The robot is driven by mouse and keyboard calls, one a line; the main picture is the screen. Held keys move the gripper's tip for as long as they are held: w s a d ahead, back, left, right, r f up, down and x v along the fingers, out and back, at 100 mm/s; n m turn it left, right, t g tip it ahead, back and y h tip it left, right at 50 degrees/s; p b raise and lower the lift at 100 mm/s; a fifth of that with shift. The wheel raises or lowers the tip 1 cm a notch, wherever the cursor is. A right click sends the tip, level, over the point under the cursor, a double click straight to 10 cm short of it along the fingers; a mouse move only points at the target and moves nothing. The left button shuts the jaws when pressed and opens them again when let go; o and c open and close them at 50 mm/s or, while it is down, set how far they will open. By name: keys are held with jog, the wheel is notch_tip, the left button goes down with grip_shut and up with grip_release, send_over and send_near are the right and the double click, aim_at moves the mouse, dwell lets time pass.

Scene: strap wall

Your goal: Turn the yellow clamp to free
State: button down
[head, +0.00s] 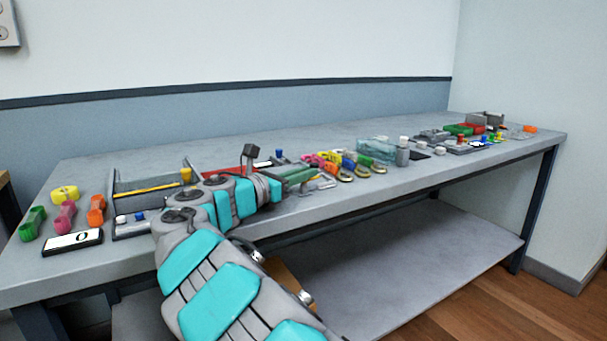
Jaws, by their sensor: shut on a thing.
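A yellow clamp (329,167) stands in a row of coloured parts near the middle of the bench, beside pink and blue ones. It is small and partly covered, so I cannot read how it is turned. My arm reaches up from the bottom and bends right over the bench's front edge. My gripper (318,183) is at the row's left end, against the yellow clamp and shut on it. The exact contact between the jaws and the clamp is too small to make out.
A grey tray with a yellow bar (150,189) stands behind my arm. A clear box (377,151) and a bottle (403,152) stand right of the row.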

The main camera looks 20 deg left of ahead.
dwell(0.4)
jog(key=c, duration=0.9)
grip_release()
jog(key=shift+v, duration=3.85)
jog(key=shift+a, duration=0.1)
